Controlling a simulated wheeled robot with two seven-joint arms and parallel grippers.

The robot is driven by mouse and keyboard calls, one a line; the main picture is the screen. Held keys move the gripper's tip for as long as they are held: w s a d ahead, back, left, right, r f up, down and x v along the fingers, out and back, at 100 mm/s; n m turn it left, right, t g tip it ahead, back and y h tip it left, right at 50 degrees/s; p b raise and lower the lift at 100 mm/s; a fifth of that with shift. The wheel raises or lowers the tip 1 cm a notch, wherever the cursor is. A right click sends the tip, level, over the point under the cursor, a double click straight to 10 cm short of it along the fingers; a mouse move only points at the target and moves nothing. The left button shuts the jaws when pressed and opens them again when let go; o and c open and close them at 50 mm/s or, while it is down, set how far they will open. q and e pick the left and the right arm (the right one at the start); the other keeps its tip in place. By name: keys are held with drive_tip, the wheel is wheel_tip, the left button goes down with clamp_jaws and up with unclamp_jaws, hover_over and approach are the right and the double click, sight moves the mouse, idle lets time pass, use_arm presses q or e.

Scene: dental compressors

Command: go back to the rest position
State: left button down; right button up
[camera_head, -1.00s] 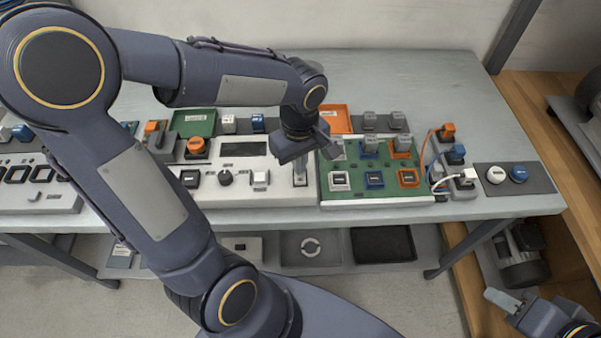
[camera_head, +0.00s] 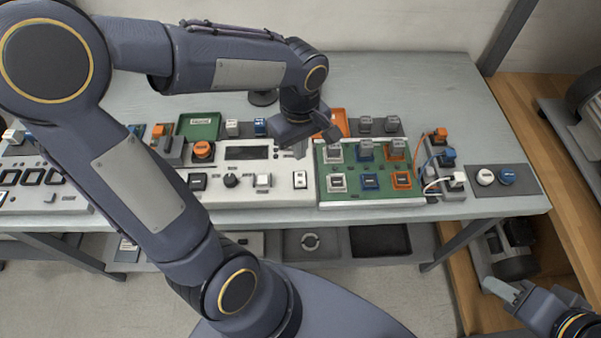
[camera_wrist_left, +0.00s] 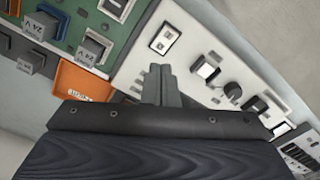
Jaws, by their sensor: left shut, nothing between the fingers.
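My left gripper (camera_head: 294,148) hangs over the back of the white control panel (camera_head: 270,185), near the left edge of the green board (camera_head: 350,200). In the left wrist view its fingers (camera_wrist_left: 160,74) are together, with nothing between them. They point across the white panel, apart from the small rocker switch (camera_wrist_left: 164,39). In the head view this switch (camera_head: 300,180) stands clear in front of the gripper. My right gripper (camera_head: 500,289) is at the lower right, off the table; its jaw opening is not clear.
The green board carries grey, blue and orange modules close to my left gripper. An orange tray (camera_head: 339,121) and a green tray (camera_head: 199,125) lie behind. Plugs with cables (camera_head: 440,160) stand at the right. The table's back strip (camera_head: 400,80) is mostly bare.

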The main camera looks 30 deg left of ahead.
idle(0.4)
use_arm(q)
drive_tip(key=s+d+r+m+t+h, duration=0.1)
drive_tip(key=s+r+m+t+h, duration=0.2)
drive_tip(key=s+m, duration=0.7)
drive_tip(key=s+r+t, duration=0.1)
drive_tip(key=t, duration=0.1)
drive_tip(key=shift+s+r+m+t+h, duration=0.3)
drive_tip(key=shift+s+r+m+h, duration=0.05)
drive_tip(key=shift+s+m+h, duration=0.05)
